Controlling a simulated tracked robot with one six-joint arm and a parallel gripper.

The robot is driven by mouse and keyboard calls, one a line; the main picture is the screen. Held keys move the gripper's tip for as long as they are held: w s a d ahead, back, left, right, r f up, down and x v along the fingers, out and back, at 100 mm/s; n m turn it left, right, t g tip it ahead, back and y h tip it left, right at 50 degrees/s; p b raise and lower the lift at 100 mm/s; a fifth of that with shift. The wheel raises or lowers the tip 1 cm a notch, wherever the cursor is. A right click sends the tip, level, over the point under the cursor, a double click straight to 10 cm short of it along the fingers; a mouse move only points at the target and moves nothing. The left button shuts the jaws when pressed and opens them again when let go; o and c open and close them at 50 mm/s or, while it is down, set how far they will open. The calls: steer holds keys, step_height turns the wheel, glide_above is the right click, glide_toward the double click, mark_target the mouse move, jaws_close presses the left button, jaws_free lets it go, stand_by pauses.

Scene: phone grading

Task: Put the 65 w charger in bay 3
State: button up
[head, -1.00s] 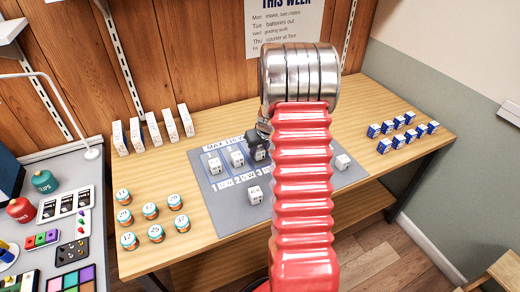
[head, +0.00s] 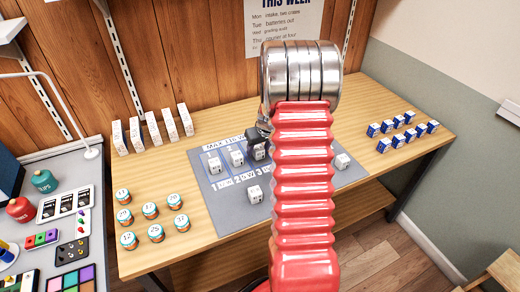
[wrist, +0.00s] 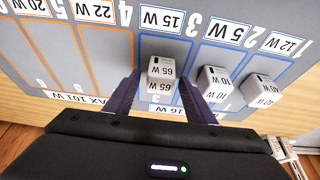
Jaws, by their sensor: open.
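The 65 W charger (wrist: 160,76), a small white block, stands in bay 3 (wrist: 176,50) of the grey mat in the wrist view, under the 15 W label. My gripper (wrist: 158,92) is open, with one dark finger on each side of the charger. I cannot tell whether the fingers touch it. In the head view my gripper (head: 262,135) is dark and mostly hidden behind my red arm, over the bays.
Two more white chargers (wrist: 214,84) (wrist: 258,90) stand right of my gripper in the wrist view. Loose chargers (head: 255,195) (head: 342,162) lie on the mat (head: 222,205). Round tins (head: 150,210), white boxes (head: 152,128) and blue-white boxes (head: 398,122) stand on the table.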

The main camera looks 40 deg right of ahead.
steer(key=v, duration=1.1)
steer(key=shift+a+r, duration=0.1)
steer(key=shift+r, duration=0.05)
stand_by(0.4)
steer(key=s+a+r+n, duration=0.1)
steer(key=s+a+r, duration=0.1)
steer(key=a+r, duration=0.35)
steer(key=s+a+r, duration=0.1)
steer(key=a+r, duration=0.1)
steer(key=a, duration=0.7)
steer(key=s+a+r+n, duration=0.1)
steer(key=s+a+r, duration=0.1)
steer(key=a+r, duration=0.35)
steer(key=s+a+r+n+t+y, duration=0.1)
steer(key=s+a, duration=1.4)
steer(key=shift+r, duration=0.3)
steer(key=shift+s+a, duration=0.1)
